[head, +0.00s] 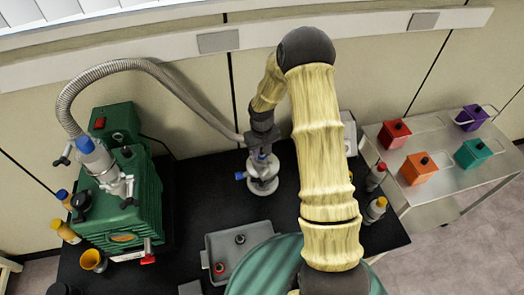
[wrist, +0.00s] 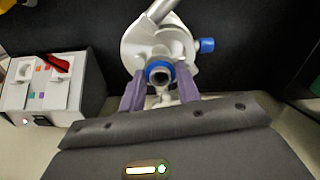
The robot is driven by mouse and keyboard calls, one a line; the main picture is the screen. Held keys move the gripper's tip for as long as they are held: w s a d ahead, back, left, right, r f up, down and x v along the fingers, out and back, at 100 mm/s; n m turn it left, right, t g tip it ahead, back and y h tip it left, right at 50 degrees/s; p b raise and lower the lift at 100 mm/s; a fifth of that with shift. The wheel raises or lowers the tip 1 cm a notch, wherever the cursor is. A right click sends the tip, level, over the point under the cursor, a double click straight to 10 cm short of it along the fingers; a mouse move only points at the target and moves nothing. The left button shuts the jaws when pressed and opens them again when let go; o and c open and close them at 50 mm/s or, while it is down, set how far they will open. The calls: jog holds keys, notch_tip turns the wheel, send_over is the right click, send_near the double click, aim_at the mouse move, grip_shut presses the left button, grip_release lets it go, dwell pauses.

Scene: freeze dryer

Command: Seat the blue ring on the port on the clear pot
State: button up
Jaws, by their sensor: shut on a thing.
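The blue ring (wrist: 154,66) is between the two purple fingers of my gripper (wrist: 159,82) in the wrist view. My gripper is shut on it. A grey round opening with a dark centre, the port (wrist: 161,76), shows inside the ring; I cannot tell whether the ring is fully down on it. The pot (wrist: 133,45) looks pale and rounded behind the ring, with a blue knob (wrist: 207,45) at its right. In the head view the pot (head: 262,186) stands on the black bench beneath my gripper (head: 262,150), whose fingertips and ring are hard to make out.
A ribbed hose (head: 150,64) arches from the green pump (head: 130,180) at left to near my gripper. A grey tray (head: 215,252) stands in front. Bottles (head: 375,208) stand right of my arm. A steel cart (head: 440,185) with coloured boxes is farther right.

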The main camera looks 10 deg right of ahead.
jog(key=shift+f, duration=0.15)
jog(key=o, duration=1)
jog(key=shift+o, duration=0.2)
jog(key=shift+a, duration=0.15)
